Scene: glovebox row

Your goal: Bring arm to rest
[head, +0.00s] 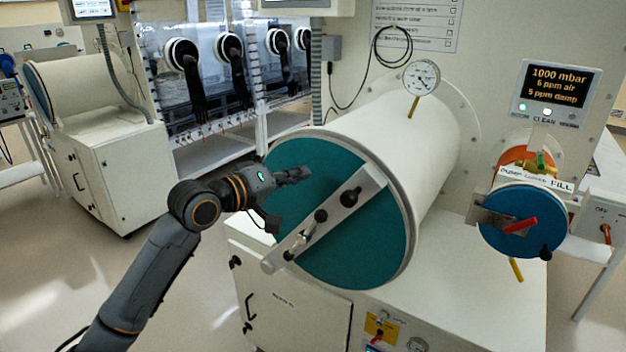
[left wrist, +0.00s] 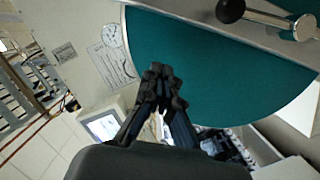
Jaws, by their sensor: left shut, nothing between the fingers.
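My left gripper (head: 294,175) is shut and empty. In the head view it is in front of the teal door (head: 362,243) of the large white antechamber cylinder (head: 405,140); I cannot tell whether it touches. In the left wrist view the shut fingers (left wrist: 161,78) show against the teal door (left wrist: 185,60). A metal bar (head: 335,218) with black knobs and a handle crosses the door, below and right of the gripper. My left arm comes in from the lower left. My right gripper is not in either view.
A small antechamber with a blue door (head: 522,235) and red handle stands at the right, under a display (head: 556,92). A round gauge (head: 421,77) sits above the large cylinder. A glovebox window with black gloves (head: 237,70) is behind. Open floor (head: 45,290) lies at the lower left.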

